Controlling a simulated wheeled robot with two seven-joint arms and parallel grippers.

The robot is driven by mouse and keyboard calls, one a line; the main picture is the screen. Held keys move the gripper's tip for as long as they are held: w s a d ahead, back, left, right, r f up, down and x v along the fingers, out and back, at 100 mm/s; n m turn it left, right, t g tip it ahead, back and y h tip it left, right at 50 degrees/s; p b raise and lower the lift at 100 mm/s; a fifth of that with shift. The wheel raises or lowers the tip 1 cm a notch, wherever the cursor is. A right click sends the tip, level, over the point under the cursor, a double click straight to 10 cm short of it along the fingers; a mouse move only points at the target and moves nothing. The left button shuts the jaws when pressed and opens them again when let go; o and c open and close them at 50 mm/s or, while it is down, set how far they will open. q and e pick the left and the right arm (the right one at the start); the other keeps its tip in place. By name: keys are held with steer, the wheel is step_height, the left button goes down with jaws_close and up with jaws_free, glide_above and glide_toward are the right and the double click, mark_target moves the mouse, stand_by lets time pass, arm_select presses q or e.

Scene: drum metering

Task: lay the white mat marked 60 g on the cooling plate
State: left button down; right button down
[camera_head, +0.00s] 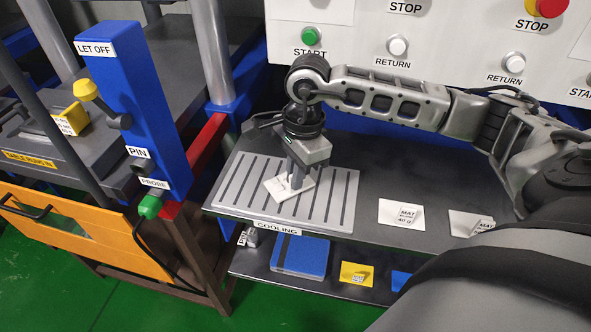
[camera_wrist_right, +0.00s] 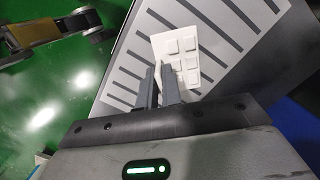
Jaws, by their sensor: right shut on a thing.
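A white mat (camera_head: 278,190) is in my right gripper (camera_head: 296,182), over the left-middle part of the slotted grey cooling plate (camera_head: 342,186), which has a label reading COOLING. In the right wrist view the mat (camera_wrist_right: 188,62) shows a grid of raised squares, and the fingers (camera_wrist_right: 161,82) are close together at its near edge. The mat's marking is not readable. The mat is tilted or turned against the plate's slots; I cannot tell whether it touches the plate (camera_wrist_right: 235,60). My left gripper is not in view.
Another white mat with a 40 g tag (camera_head: 401,214) lies right of the plate, and a further white mat (camera_head: 468,223) lies beyond it. The lower shelf holds a blue block (camera_head: 300,256) and a yellow piece (camera_head: 356,274). A blue LET OFF post (camera_head: 135,105) stands at left.

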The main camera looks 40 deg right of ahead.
steer(key=shift+f, duration=0.1)
steer(key=shift+f, duration=0.15)
steer(key=c, duration=1.6)
jaws_free()
steer(key=shift+r, duration=0.6)
steer(key=r, duration=0.3)
steer(key=d+r, duration=0.1)
steer(key=r, duration=0.3)
steer(key=r+b, duration=0.1)
steer(key=r, duration=0.3)
steer(key=shift+d, duration=0.2)
steer(key=shift+s, duration=0.1)
